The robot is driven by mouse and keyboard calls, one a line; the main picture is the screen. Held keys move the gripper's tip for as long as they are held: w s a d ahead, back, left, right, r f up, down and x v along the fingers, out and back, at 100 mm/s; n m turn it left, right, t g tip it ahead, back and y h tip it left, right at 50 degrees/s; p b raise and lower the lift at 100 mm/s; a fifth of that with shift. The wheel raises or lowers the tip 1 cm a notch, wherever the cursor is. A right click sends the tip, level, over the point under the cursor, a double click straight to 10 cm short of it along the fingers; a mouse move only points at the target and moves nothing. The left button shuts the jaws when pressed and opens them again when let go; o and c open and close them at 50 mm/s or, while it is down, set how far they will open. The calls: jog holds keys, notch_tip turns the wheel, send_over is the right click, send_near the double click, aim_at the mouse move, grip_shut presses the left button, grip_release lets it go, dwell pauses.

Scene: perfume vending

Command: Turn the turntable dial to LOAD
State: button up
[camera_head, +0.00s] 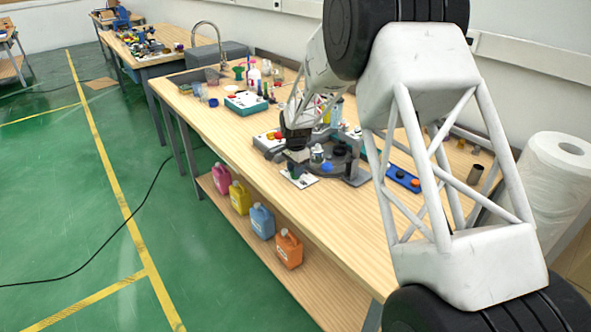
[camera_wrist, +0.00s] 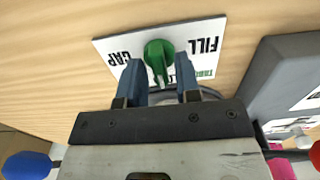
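The green dial (camera_wrist: 158,50) sits on a white card (camera_wrist: 104,46) that shows upside down in the wrist view. I can read CAP to its left and FILL to its right; part of the card is hidden behind my fingers and no LOAD label shows. The dial's ridge runs down the picture between my fingers. My gripper (camera_wrist: 159,62) is open, one blue-grey finger on each side of the dial's lower part; contact cannot be told. In the head view, my gripper (camera_head: 296,160) is just above the card (camera_head: 300,181) at the table's front edge.
The grey turntable station (camera_head: 345,168) stands beside the card, with small bottles on it. A blue tray (camera_head: 402,178) lies to the right, and a white-and-teal box (camera_head: 246,103) farther left. Colored jugs (camera_head: 262,220) stand on the lower shelf. Bare wood (camera_head: 335,235) lies in front.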

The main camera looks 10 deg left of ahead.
jog(key=shift+o, duration=0.5)
jog(key=shift+r, duration=3.85)
